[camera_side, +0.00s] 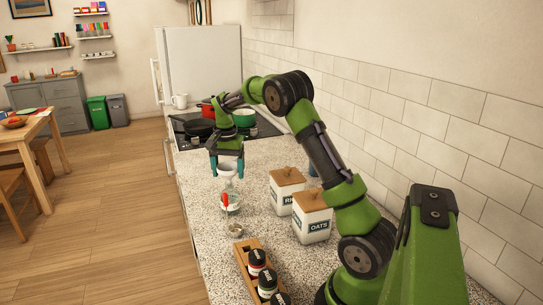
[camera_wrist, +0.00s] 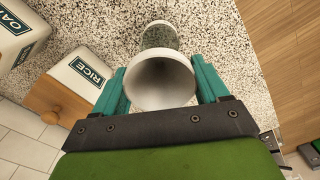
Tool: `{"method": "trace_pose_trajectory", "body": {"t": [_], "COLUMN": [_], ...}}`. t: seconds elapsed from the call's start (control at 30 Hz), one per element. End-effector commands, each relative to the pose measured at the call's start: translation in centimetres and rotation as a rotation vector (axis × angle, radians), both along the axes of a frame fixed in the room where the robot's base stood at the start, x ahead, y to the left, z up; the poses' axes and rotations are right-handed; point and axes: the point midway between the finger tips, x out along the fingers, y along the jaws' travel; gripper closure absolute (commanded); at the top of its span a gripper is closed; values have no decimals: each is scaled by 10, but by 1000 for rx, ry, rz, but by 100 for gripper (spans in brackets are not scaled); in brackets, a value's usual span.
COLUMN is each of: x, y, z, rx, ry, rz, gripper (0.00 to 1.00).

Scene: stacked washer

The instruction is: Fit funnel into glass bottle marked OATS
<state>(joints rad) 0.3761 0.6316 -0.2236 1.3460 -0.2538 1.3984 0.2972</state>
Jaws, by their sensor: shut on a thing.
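My gripper (camera_side: 228,174) points down over the counter, its two teal fingers shut on a white funnel (camera_side: 227,168). In the wrist view the funnel (camera_wrist: 162,82) sits between the fingers with its wide mouth facing the camera. A clear round glass piece with a pale rim (camera_wrist: 160,37) shows just beyond the funnel.
White canisters with wooden lids, marked OATS (camera_side: 312,226) and, in the wrist view, RICE (camera_wrist: 90,72), stand to the right. A small round item (camera_side: 235,230) and a wooden rack of jars (camera_side: 259,273) lie nearer. The stove (camera_side: 258,128) with pots is behind.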

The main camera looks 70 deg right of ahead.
Motion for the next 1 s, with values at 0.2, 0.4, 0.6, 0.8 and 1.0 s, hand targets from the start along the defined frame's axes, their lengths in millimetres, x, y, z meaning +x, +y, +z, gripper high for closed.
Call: {"method": "trace_pose_trajectory", "body": {"t": [0.2, 0.4, 0.6, 0.8, 1.0], "x": [0, 0, 0, 0, 0], "y": [0, 0, 0, 0, 0], "z": [-5, -9, -13, -13, -13], "rx": [0, 0, 1, 0, 0], "ry": [0, -1, 0, 0, 0], "rz": [0, 0, -1, 0, 0], "gripper": [41, 41, 41, 5, 0]}}
